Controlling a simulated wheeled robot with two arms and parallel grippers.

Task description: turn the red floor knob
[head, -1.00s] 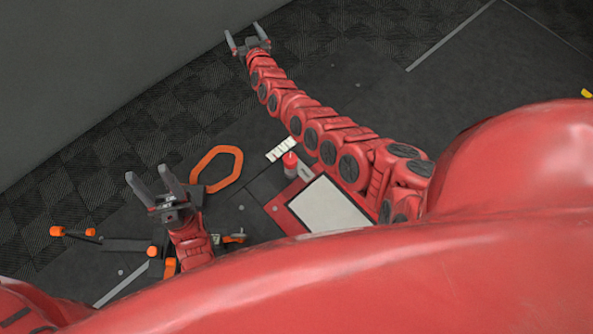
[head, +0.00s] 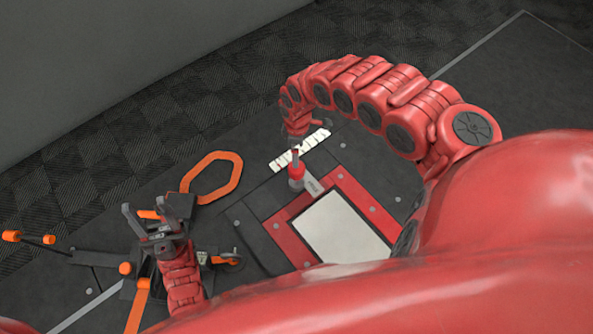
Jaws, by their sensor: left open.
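The red floor knob (head: 296,174) stands upright beside the red-framed white panel in the head view. My right arm curls over from the right, and its gripper (head: 295,148) points down just above or at the knob. The wrist hides most of its fingers, so I cannot tell their opening or whether they touch the knob. My left gripper (head: 146,207) is open and empty, at the lower left and well apart from the knob.
A white panel in a red frame (head: 366,202) lies right of the knob. A white lettered strip (head: 299,151) lies behind it. An orange loop (head: 233,174) and orange-tipped levers (head: 33,239) are at the left. Dark open floor spreads beyond.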

